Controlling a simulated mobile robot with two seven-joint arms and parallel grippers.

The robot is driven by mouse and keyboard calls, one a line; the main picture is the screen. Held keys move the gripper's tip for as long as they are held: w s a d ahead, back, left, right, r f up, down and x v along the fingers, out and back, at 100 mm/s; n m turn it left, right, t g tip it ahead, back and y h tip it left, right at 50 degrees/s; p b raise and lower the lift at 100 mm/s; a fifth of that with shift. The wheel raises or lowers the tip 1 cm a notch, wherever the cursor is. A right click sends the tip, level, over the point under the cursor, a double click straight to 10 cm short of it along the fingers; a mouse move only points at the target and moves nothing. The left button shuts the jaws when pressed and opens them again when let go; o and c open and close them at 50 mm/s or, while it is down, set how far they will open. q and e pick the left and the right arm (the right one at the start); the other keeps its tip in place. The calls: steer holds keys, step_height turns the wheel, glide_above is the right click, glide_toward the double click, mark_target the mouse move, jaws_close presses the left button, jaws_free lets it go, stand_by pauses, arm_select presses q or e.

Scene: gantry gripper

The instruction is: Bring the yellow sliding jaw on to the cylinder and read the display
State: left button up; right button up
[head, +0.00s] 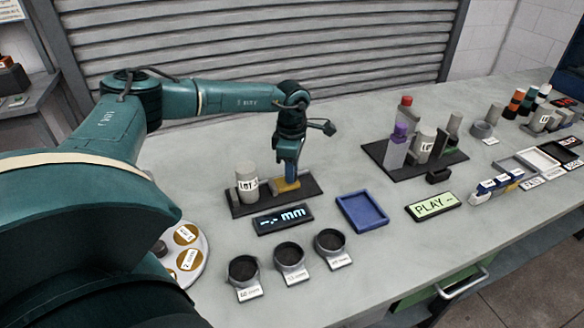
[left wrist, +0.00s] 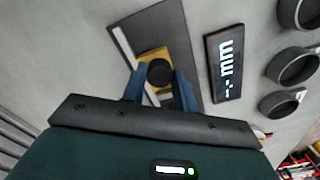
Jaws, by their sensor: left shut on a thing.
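The yellow sliding jaw (head: 285,185) sits on the right part of a dark base plate (head: 308,190). The grey cylinder (head: 247,183), labelled LOT, stands upright on the left part of that plate, with a gap between it and the jaw. My left gripper (head: 289,165) points down over the jaw. In the left wrist view, its blue fingers (left wrist: 159,82) are shut on the jaw's round black knob (left wrist: 160,72), with the yellow of the jaw (left wrist: 150,54) behind. The display (head: 283,218) shows dashes and "mm". My right gripper is not in view.
Three dark round cups (head: 289,255) stand in front of the display. A round plate of labelled discs (head: 200,270) is at left.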

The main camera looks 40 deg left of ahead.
mark_target(279, 186)
arm_select(q)
jaws_close()
steer(key=s, duration=0.1)
steer(key=s+a+p, duration=0.1)
steer(key=shift+s+a+r, duration=0.1)
steer(key=shift+s+a, duration=0.1)
steer(key=shift+s, duration=0.1)
steer(key=shift+s+a+p, duration=0.15)
steer(key=shift+s+p, duration=0.15)
steer(key=shift+s, duration=0.05)
steer(key=o, duration=0.9)
jaws_free()
steer(key=shift+o, duration=0.2)
step_height(279, 186, up, 13)
